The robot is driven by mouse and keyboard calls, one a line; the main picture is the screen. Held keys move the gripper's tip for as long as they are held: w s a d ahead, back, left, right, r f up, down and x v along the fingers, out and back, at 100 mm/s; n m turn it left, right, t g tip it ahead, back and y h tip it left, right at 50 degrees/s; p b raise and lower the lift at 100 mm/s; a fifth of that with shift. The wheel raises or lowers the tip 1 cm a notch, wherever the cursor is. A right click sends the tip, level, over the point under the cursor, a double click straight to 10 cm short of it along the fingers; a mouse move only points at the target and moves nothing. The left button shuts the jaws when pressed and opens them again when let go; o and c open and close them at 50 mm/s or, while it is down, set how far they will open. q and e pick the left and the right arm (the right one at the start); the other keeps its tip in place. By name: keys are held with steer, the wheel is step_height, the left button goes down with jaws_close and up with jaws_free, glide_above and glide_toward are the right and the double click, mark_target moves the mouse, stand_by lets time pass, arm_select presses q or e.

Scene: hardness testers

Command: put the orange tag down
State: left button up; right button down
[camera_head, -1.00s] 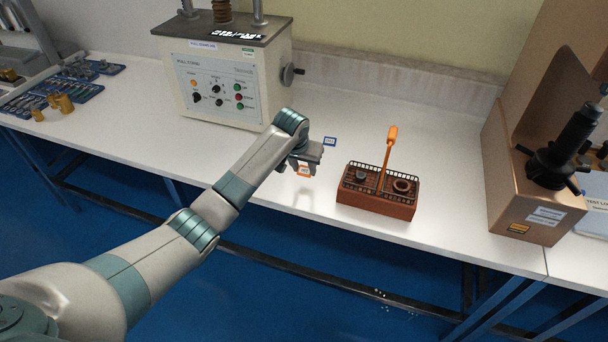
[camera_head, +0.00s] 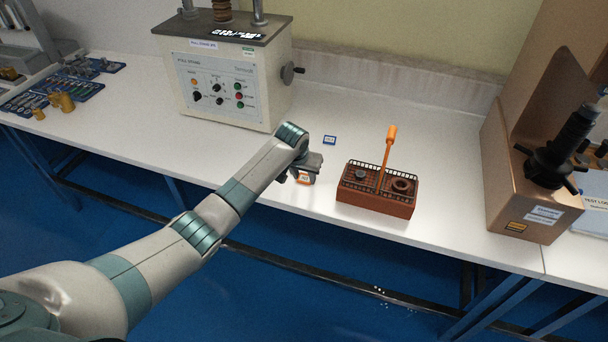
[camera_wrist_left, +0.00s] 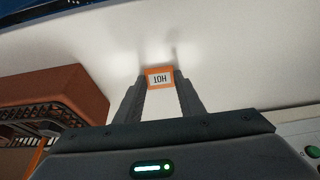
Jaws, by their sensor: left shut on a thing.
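The orange tag (camera_head: 304,178) is a small square with an orange border and a white middle with dark print. In the left wrist view the tag (camera_wrist_left: 159,78) sits between the fingertips. My left gripper (camera_head: 303,174) is shut on it, over the white bench between the tester and the brown crate. In the left wrist view the left gripper (camera_wrist_left: 160,84) has both fingers at the tag's sides. I cannot tell whether the tag touches the bench. My right gripper is not in view.
A blue-bordered tag (camera_head: 329,140) lies behind the gripper. A brown crate (camera_head: 375,203) with an orange-handled tool stands to the right. The grey tester (camera_head: 225,85) stands behind left. The bench's front edge (camera_head: 300,212) is close. A brown machine (camera_head: 535,210) stands far right.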

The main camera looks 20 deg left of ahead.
arm_select(q)
steer(key=o, duration=1)
steer(key=shift+f, duration=0.1)
steer(key=b+v, duration=0.1)
steer(key=v, duration=1.1)
